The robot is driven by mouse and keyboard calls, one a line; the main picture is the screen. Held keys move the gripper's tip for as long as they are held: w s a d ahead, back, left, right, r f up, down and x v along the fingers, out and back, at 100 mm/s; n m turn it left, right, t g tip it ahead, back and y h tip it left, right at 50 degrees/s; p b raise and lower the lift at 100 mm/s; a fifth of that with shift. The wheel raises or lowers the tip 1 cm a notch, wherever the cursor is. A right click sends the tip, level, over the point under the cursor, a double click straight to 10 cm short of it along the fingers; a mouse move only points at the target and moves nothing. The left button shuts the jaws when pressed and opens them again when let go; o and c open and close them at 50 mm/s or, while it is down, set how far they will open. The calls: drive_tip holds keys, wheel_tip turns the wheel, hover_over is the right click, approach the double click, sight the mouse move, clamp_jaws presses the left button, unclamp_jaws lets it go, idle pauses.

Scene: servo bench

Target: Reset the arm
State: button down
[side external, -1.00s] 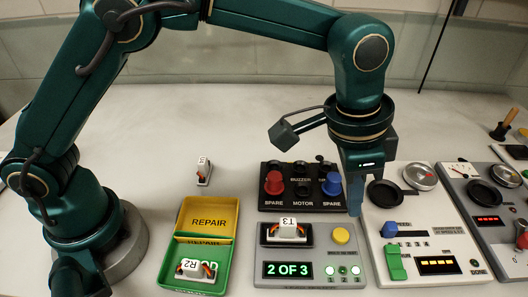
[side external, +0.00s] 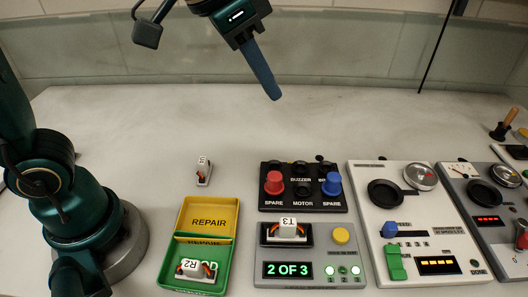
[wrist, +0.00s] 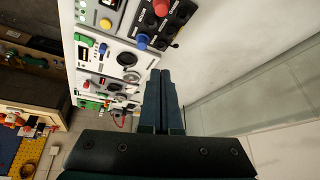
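My gripper (side external: 262,70) hangs high above the back of the bench, near the rear wall, clear of every panel. In the wrist view its two fingers (wrist: 164,100) lie side by side, closed together with nothing between them. The grey tester (side external: 310,246) shows "2 OF 3" on its display, and a servo marked T3 (side external: 288,229) sits in its slot. Another small servo (side external: 203,170) stands on the bench behind the tray.
A black panel (side external: 303,198) with red and blue knobs stands behind the tester. A white panel (side external: 405,240) with a dial and a grey panel (side external: 480,190) stand to the right. The back of the bench (side external: 300,125) is bare.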

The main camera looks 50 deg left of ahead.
drive_tip(key=s+a+f+n, duration=0.2)
drive_tip(key=s+a+f, duration=0.1)
drive_tip(key=s, duration=0.3)
drive_tip(key=s+a+f+n+y, duration=0.1)
drive_tip(key=s+a+f+n, duration=0.1)
drive_tip(key=s+a+f, duration=0.2)
drive_tip(key=shift+s+a+y, duration=0.15)
drive_tip(key=shift+s+y, duration=0.15)
drive_tip(key=shift+s, duration=0.55)
